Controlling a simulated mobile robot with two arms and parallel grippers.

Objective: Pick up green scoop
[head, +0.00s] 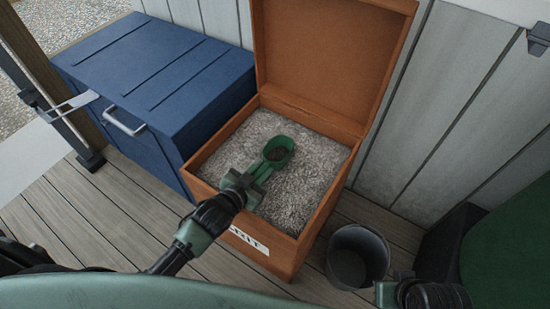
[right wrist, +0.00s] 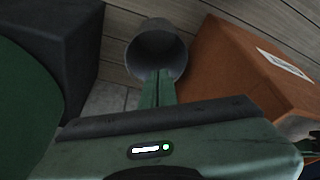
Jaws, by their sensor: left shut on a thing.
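The green scoop (head: 279,148) lies in the open orange grit box (head: 325,205), its round bowl on the grey grit and its handle toward me. The bowl holds a little dark-looking grit. My left gripper (head: 252,180) reaches over the box's front wall and is shut on the scoop's handle, hiding its near end. My right gripper (right wrist: 158,85) is apart from the scoop, near the grey bucket. Its fingers look closed together and empty. It shows partly at the bottom right of the head view (head: 388,292).
The grey bucket (head: 358,262) stands on the plank floor right of the box; it also shows in the right wrist view (right wrist: 157,48). The box's lid (head: 330,55) stands open at the back. A blue chest (head: 160,85) is close on the left. A dark green object (head: 510,250) is at right.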

